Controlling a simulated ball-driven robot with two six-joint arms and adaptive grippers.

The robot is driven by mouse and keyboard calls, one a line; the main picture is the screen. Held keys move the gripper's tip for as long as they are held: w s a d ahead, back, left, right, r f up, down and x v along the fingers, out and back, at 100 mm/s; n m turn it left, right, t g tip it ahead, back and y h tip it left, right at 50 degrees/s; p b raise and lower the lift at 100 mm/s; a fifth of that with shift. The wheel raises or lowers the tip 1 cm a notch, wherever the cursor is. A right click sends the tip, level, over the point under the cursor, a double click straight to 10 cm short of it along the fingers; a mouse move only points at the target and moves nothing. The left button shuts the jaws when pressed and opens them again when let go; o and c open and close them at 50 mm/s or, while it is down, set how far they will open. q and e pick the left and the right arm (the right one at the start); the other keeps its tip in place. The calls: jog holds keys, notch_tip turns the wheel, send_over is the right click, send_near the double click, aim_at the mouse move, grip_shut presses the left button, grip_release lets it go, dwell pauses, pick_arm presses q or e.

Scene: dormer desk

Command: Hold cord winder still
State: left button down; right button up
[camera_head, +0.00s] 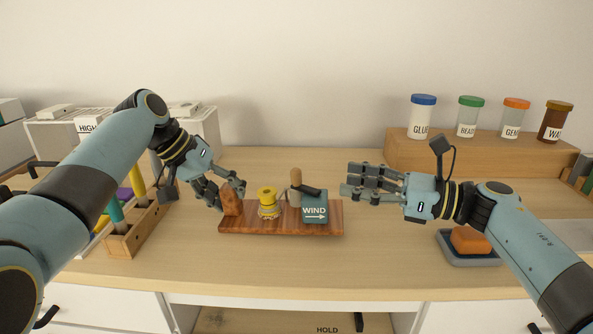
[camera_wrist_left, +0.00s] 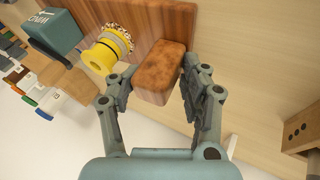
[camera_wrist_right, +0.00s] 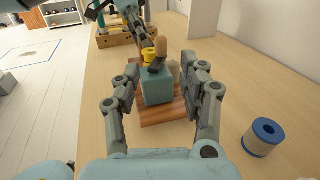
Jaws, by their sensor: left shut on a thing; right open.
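The cord winder is a reddish wooden board (camera_head: 280,230) on the desk. It carries a wooden block (camera_head: 232,202) at its left end, a yellow spool (camera_head: 268,202), and a teal box (camera_head: 315,208) marked WIND with a crank and wooden knob (camera_head: 296,180). My left gripper (camera_head: 226,193) is shut on the wooden block; the left wrist view shows the block (camera_wrist_left: 160,72) between its fingers. My right gripper (camera_head: 352,184) is open and empty, just right of the teal box. In the right wrist view the teal box (camera_wrist_right: 157,88) shows beyond the open fingers.
An orange block (camera_head: 470,240) sits in a grey tray (camera_head: 470,260) under my right forearm. Lidded jars stand on a wooden riser (camera_head: 480,152) at the back right. A wooden holder (camera_head: 140,230) with coloured tubes is at the left. The desk front is clear.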

aim_at(296, 169)
jog(key=x, duration=1.1)
jog(key=shift+a, duration=0.3)
jog(key=shift+c, duration=0.3)
grip_shut()
